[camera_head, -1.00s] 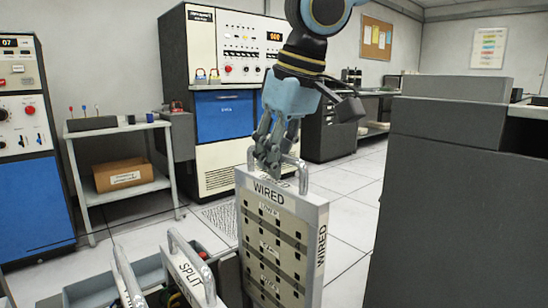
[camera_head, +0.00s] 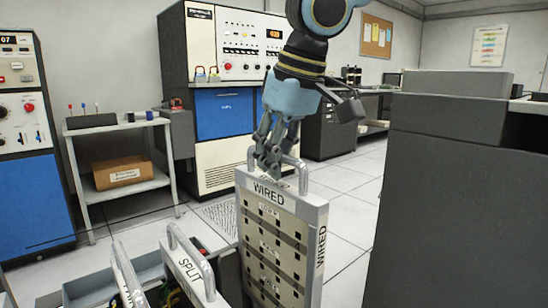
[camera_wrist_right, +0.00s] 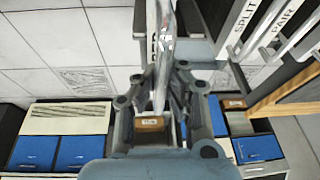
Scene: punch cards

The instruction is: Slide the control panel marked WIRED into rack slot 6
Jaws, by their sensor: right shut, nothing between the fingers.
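The WIRED panel (camera_head: 268,240) is a pale upright plate with rows of dark holes and a metal handle on top. It stands in the head view's lower middle. My right gripper (camera_head: 270,166) is shut, its fingertips down at the panel's handle; I cannot make out how they touch it. In the right wrist view my right gripper (camera_wrist_right: 160,95) points away over a pale metal piece. The SPLIT panel (camera_head: 188,268) stands to the left of the WIRED panel. My left gripper is in no view. No slot marked 6 can be read.
A dark grey cabinet (camera_head: 455,190) stands at the right. A side table (camera_head: 125,125) with a cardboard box (camera_head: 123,170) and a blue and white console (camera_head: 228,115) are behind. A PAIR panel (camera_wrist_right: 285,22) shows in the right wrist view. Tiled floor lies clear between.

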